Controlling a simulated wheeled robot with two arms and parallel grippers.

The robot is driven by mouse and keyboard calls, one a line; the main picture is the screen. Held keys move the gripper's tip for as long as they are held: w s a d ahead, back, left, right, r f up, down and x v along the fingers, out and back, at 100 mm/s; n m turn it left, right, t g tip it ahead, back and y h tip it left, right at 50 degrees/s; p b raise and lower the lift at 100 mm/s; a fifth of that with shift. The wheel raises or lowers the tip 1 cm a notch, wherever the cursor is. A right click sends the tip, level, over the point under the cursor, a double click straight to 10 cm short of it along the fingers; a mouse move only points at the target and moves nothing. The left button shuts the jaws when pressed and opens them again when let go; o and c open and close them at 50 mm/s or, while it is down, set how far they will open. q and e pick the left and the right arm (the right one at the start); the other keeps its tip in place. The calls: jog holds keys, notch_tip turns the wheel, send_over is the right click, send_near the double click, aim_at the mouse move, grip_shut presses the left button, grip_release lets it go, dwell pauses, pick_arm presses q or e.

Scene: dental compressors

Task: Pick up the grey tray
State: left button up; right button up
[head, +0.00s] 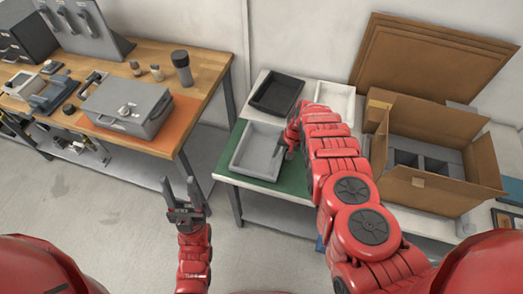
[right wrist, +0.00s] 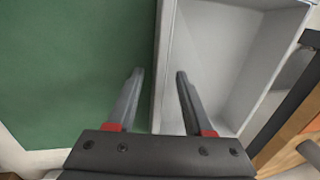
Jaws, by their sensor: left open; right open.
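The grey tray (head: 250,150) lies empty on a green mat (head: 290,181) on the right-hand table. It also shows in the right wrist view (right wrist: 212,60). My right gripper (head: 284,150) is open at the tray's right side. In the right wrist view, my right gripper's fingers (right wrist: 157,75) stand either side of the tray wall, one over the mat and one over the tray's inside. I cannot tell whether they touch it. My left gripper (head: 180,184) is open and empty above the floor, left of this table.
A black tray (head: 277,94) and a white tray (head: 335,101) lie behind the grey tray. An open cardboard box (head: 432,190) with dividers stands to the right. A wooden workbench (head: 207,66) with a grey case (head: 128,107) stands left, across a floor gap.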

grip_shut()
dwell(1.3)
